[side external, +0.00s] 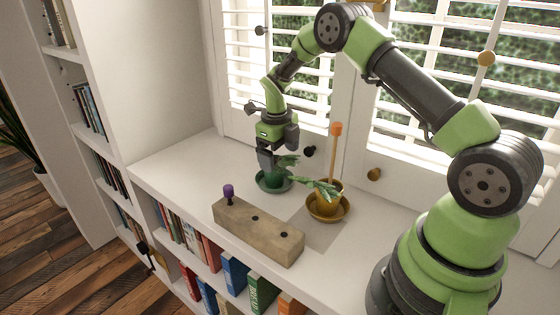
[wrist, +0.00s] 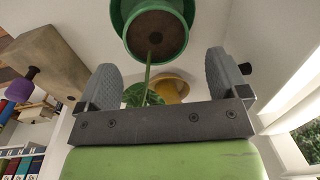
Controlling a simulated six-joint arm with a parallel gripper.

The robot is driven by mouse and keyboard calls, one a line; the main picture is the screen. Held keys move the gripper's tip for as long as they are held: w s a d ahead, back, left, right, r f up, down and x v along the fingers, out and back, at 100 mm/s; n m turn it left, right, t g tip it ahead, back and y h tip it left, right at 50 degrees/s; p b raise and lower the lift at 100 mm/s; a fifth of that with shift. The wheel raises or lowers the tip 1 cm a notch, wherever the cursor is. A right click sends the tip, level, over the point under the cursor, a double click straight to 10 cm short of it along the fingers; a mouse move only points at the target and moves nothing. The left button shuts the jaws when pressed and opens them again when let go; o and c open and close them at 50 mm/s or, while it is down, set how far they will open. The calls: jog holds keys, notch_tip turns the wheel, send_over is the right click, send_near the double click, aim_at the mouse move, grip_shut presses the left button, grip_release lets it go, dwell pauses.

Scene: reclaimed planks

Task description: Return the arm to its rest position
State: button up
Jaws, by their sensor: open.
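My gripper (side external: 268,163) hangs low over the windowsill, pointing down at the green pot (side external: 273,178) on its green saucer (side external: 261,185). In the wrist view my gripper (wrist: 166,82) has its two grey fingers spread wide. The stem (wrist: 149,72) of the green pot's plant rises from dark soil (wrist: 155,35) into the space between the fingers, with clear room on both sides. The leaf (wrist: 140,96) shows near the palm. My arm is bent out over the shelf, well away from my base.
A yellow pot (side external: 323,206) with a plant and an orange-tipped stake (side external: 335,130) stands just right of the gripper. A wooden block (side external: 258,233) with a purple-topped peg (side external: 228,190) lies in front. Window shutters (side external: 440,60) stand close behind. Books fill the shelves below.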

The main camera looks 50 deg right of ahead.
jog(key=r, duration=0.7)
jog(key=shift+a, duration=0.35)
jog(key=s+a+r+n+t, duration=0.2)
jog(key=s+a+r+n, duration=0.2)
jog(key=r+n, duration=0.3)
jog(key=s+a+r+n+t, duration=0.1)
jog(key=s+a+r+n, duration=0.3)
jog(key=r+n, duration=0.3)
jog(key=s+a+r+n+t+y, duration=0.1)
jog(key=s+a+n+t, duration=0.1)
jog(key=s+n, duration=0.6)
jog(key=s+a+r+n+t+y, duration=0.1)
jog(key=s+a+n+t+y, duration=0.1)
jog(key=s+a+n, duration=0.2)
jog(key=s+n, duration=0.3)
jog(key=n, duration=0.3)
jog(key=shift+s+a, duration=0.25)
jog(key=shift+s, duration=0.1)
jog(key=shift+r, duration=0.1)
